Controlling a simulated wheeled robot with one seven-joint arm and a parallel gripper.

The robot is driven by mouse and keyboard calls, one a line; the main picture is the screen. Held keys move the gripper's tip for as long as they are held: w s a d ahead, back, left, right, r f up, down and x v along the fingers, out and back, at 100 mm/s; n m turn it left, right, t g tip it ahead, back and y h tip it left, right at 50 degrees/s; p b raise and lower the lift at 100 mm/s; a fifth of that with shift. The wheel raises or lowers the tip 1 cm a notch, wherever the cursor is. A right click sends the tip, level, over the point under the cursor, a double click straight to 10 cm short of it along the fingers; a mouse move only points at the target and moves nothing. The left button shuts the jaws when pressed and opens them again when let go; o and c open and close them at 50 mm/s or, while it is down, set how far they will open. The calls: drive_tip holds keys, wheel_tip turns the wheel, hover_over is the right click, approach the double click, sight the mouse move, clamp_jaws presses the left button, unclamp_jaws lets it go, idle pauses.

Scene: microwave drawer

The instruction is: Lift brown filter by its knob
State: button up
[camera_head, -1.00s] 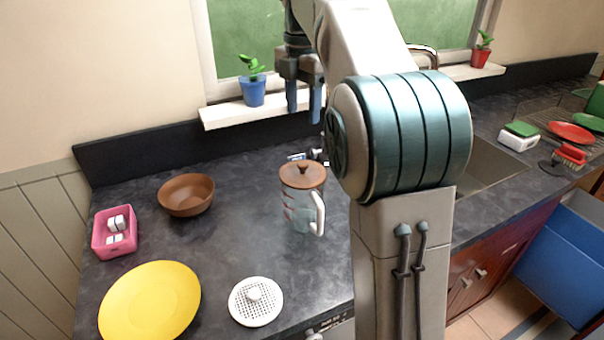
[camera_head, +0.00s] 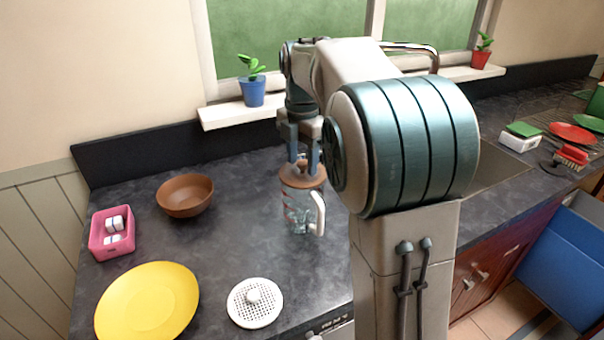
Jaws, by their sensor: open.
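The brown filter (camera_head: 291,179) sits as a lid on top of a clear glass jug (camera_head: 297,212) with a white handle at its right. The jug stands upright on the dark counter. My gripper (camera_head: 302,168) points down over the filter, its two fingers apart. The fingertips are at about the height of the filter's knob, which shows in part between them. I cannot tell whether the fingers touch the knob.
A brown bowl (camera_head: 185,196), a pink box with white pieces (camera_head: 111,232), a yellow plate (camera_head: 147,306) and a white perforated disc with a knob (camera_head: 255,302) lie to the left and front. A potted plant (camera_head: 252,88) stands on the sill behind. Counter left of the jug is clear.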

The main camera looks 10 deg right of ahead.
clamp_jaws()
